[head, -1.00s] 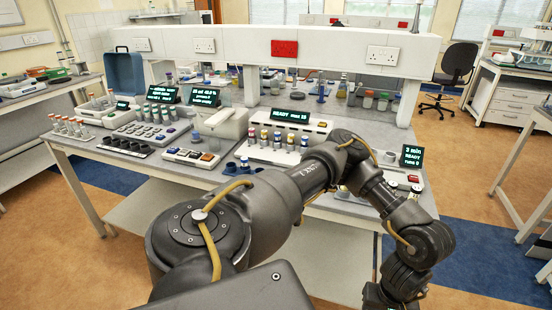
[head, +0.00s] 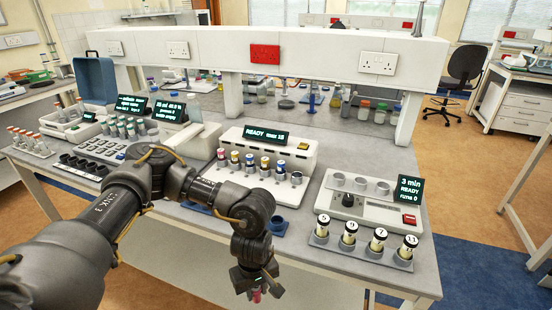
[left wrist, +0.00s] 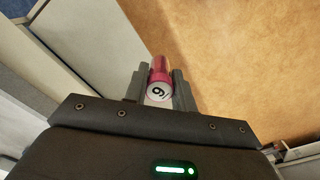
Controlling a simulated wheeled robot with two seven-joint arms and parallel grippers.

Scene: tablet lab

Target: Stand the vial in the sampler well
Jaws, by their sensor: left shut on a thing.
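My left gripper (head: 256,284) hangs in front of the bench's front edge, pointing down. It is shut on a vial (head: 257,295) with a red body. In the left wrist view, the vial (left wrist: 160,78) sits between the two fingers, its white numbered end facing the camera and floor beyond it. A second white unit (head: 368,204), marked "3 min READY runs 0", has three grey wells on top. My right gripper is out of view.
A grey rack (head: 362,253) with several numbered vials stands before the right unit, near the bench edge. Trays of vials (head: 127,129) and a keypad unit crowd the left. A white socket rail (head: 265,55) spans the bench.

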